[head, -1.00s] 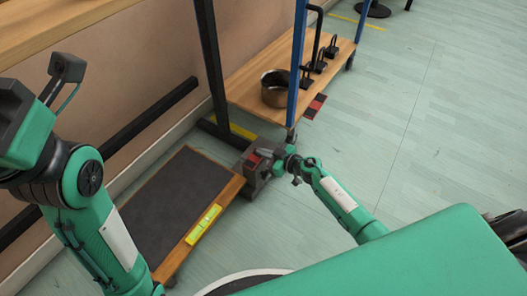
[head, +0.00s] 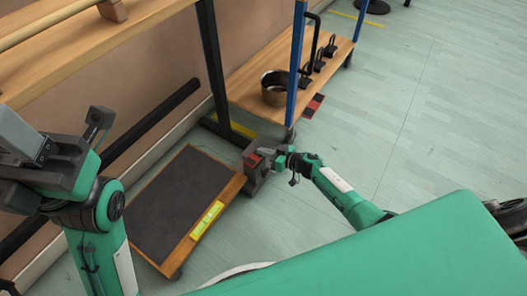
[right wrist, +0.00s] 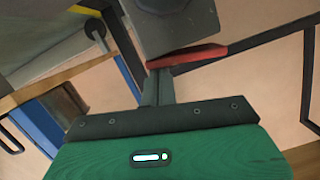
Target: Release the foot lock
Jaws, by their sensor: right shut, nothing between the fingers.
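The foot lock appears as a dark grey block (head: 251,178) with a red pedal (head: 254,160), at the right corner of the low wooden platform. In the right wrist view the red pedal (right wrist: 187,56) juts out under the grey block (right wrist: 178,22). My right gripper (head: 270,153) is shut and empty, right at the pedal. In the right wrist view its fingers (right wrist: 158,88) reach up to the pedal's underside; I cannot tell whether they touch it. My left gripper (head: 99,124) is raised at the left, away from the lock; its jaw state is unclear.
The low platform (head: 240,183) has a dark mat and a yellow-green strip (head: 207,219). Behind it, a blue-post rack (head: 299,70) holds a metal pot (head: 275,92) and dark weights on its wooden shelf (head: 247,92). A dark post (head: 212,60) stands near.

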